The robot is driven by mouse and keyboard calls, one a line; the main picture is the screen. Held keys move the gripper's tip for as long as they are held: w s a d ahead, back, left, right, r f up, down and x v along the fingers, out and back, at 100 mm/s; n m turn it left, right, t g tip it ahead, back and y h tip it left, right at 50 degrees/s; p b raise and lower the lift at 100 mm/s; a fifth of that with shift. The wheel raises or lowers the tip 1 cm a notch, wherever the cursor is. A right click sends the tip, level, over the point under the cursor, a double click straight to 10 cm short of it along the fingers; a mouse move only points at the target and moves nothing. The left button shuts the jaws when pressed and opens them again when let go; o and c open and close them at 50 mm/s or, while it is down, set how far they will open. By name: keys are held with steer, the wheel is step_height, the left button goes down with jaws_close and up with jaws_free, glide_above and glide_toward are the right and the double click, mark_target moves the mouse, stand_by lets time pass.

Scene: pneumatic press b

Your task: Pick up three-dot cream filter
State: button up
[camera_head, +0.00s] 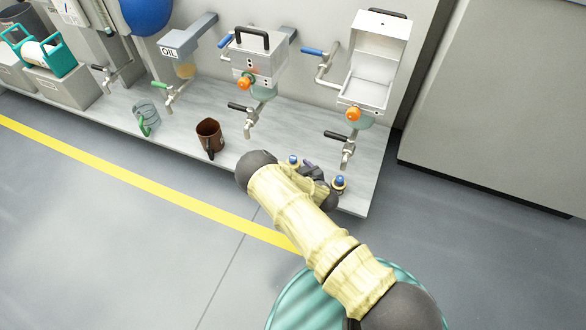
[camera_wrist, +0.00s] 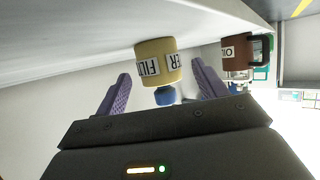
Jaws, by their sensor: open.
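In the wrist view, which is upside down, a cream filter (camera_wrist: 156,60) with a FILTER label and a blue knob (camera_wrist: 166,95) stands on the grey shelf between my gripper's two purple fingers. My gripper (camera_wrist: 161,74) is open, with a gap showing on each side of the filter. In the head view my arm hides much of my gripper (camera_head: 308,166). Two blue-knobbed filters show there, one at the left (camera_head: 293,161) and one at the right (camera_head: 339,184) of my gripper. No dot marks can be made out on either.
A brown mug (camera_head: 208,136) stands left of the filters on the shelf (camera_head: 180,130) and also shows in the wrist view (camera_wrist: 236,52). A clear jug with a green handle (camera_head: 146,119) is farther left. Taps and an open white box (camera_head: 377,62) hang above the shelf.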

mark_target(296, 168)
steer(key=shift+b+x, duration=0.7)
steer(key=shift+x, duration=0.45)
steer(key=shift+w+a+f, duration=0.1)
steer(key=shift+w+a, duration=0.1)
steer(key=shift+w, duration=0.1)
steer(key=shift+w, duration=0.1)
steer(key=c, duration=1.1)
steer(key=shift+d, duration=0.15)
